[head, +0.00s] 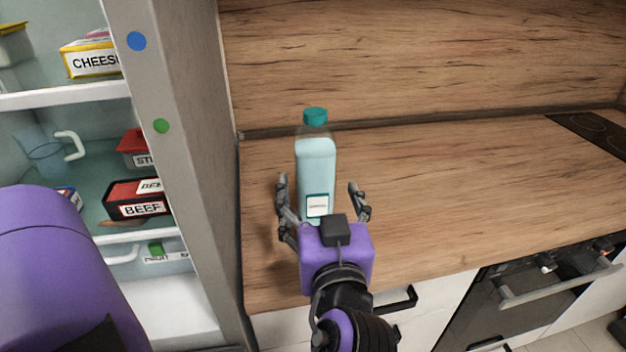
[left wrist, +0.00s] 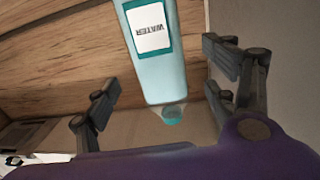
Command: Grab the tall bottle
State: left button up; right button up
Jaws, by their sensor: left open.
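The tall bottle (head: 316,165) stands upright on the wooden counter, pale blue with a teal cap and a small label. In the left wrist view the bottle (left wrist: 158,75) appears upside down, and its label reads WATER. My left gripper (head: 322,190) is open at the near side of the bottle, with one finger to each side of its lower part. In the left wrist view the bottle lies between the open fingers (left wrist: 170,85), with a gap on both sides. My right gripper is not in view.
An open fridge (head: 185,150) stands at the left, its shelves holding a cheese box (head: 92,60), a beef box (head: 138,198) and a clear jug (head: 45,150). The wooden splashback (head: 420,60) is behind. The counter (head: 450,190) right of the bottle is clear up to a dark hob (head: 595,130).

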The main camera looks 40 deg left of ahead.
aim_at(315, 170)
pick_arm(q)
jog(key=shift+w+a+r+p, duration=0.25)
jog(key=shift+w+a+p, duration=0.05)
jog(key=shift+w+a, duration=0.3)
jog(key=p+x, duration=0.1)
jog(key=x, duration=0.3)
jog(key=shift+w+a, duration=0.25)
jog(key=shift+w, duration=0.05)
jog(key=shift+w+a+f, duration=0.15)
jog(key=shift+w+a, duration=0.05)
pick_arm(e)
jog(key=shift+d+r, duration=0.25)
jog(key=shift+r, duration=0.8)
pick_arm(q)
jog(key=shift+c, duration=0.5)
grip_shut()
